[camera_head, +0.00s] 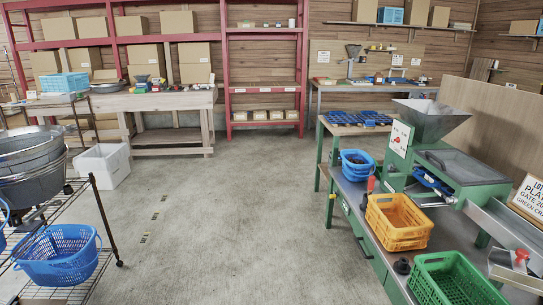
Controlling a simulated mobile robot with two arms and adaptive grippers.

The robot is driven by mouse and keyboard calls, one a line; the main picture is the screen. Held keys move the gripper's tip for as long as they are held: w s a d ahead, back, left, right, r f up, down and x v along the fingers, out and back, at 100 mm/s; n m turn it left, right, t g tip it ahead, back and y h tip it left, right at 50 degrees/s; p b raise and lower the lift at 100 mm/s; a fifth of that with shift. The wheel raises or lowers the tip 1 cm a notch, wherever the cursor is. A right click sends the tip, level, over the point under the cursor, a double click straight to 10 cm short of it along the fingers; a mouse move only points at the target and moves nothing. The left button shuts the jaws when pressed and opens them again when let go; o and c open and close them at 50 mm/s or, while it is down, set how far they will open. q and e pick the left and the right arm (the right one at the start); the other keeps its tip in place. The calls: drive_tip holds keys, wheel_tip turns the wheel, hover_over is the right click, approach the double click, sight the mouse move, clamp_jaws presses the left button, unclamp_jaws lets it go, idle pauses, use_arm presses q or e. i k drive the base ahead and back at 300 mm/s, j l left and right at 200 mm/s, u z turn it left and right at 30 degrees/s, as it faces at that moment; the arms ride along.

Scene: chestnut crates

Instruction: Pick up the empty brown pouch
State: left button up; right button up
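I cannot make out a brown pouch for certain in the head view. Several small flat pieces (155,215) lie in a line on the concrete floor, too small to identify. Small mixed items (150,85) lie on the wooden workbench (165,101) at the back left, also too small to tell apart. Neither of my grippers is in view.
Green machine (470,166) with a hopper, an orange crate (399,222), a green crate (455,280) and a blue basket (357,165) stand at right. A wire rack (95,215) with blue basket (58,255) is at left. The middle floor is mostly clear.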

sight(378, 80)
drive_tip(key=i, duration=1.15)
drive_tip(key=i+j, duration=0.1)
drive_tip(key=i, duration=1.1)
drive_tip(key=i+l, duration=0.15)
drive_tip(key=i, duration=1.05)
drive_tip(key=i+l+z, duration=0.1)
drive_tip(key=i, duration=1.1)
drive_tip(key=i+j, duration=0.15)
drive_tip(key=i, duration=2.2)
